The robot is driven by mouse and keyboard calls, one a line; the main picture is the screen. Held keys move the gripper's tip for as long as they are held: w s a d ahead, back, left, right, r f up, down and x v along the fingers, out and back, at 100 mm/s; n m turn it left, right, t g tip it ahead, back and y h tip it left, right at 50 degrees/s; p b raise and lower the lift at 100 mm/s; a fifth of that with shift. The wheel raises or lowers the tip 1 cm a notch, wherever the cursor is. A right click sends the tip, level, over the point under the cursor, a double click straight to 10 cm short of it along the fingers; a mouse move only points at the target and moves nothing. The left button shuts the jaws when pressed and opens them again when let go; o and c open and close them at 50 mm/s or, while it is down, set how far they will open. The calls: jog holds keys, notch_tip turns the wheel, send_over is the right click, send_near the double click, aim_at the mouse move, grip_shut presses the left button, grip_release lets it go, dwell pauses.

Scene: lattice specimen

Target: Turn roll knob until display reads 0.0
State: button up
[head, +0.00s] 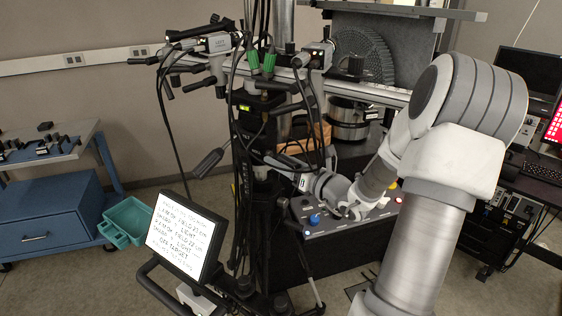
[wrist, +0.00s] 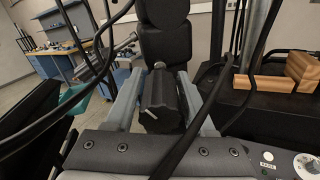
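In the wrist view a black faceted knob (wrist: 160,102) on a dark mount lies between the two grey fingers of my gripper (wrist: 159,75). One finger is on each side, very close to it; I cannot tell whether they touch it. In the head view my gripper's fingers are hidden among dark handles and cables beside the black column, and I cannot make out this knob there. A small lit green display (head: 245,108) is on the column, too small to read.
Loose black cables (wrist: 205,115) cross close by my gripper. A control panel (head: 345,227) with a blue knob (head: 314,219) is under my wrist. A tilted screen with text (head: 180,236) stands at the front left, and a teal bin (head: 127,220) is on the floor.

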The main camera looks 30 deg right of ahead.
grip_shut()
jog(key=shift+f+n+b, duration=0.1)
jog(key=shift+n+b, duration=0.2)
jog(key=shift+b, duration=0.1)
jog(key=n+b, duration=0.3)
jog(key=shift+f+b, duration=0.1)
jog(key=shift+b, duration=0.25)
jog(key=shift+n+b, duration=1)
jog(key=shift+b, duration=0.2)
jog(key=shift+r, duration=0.2)
jog(key=shift+o, duration=1.9)
grip_release()
jog(key=shift+s+d, duration=0.1)
jog(key=shift+s, duration=0.05)
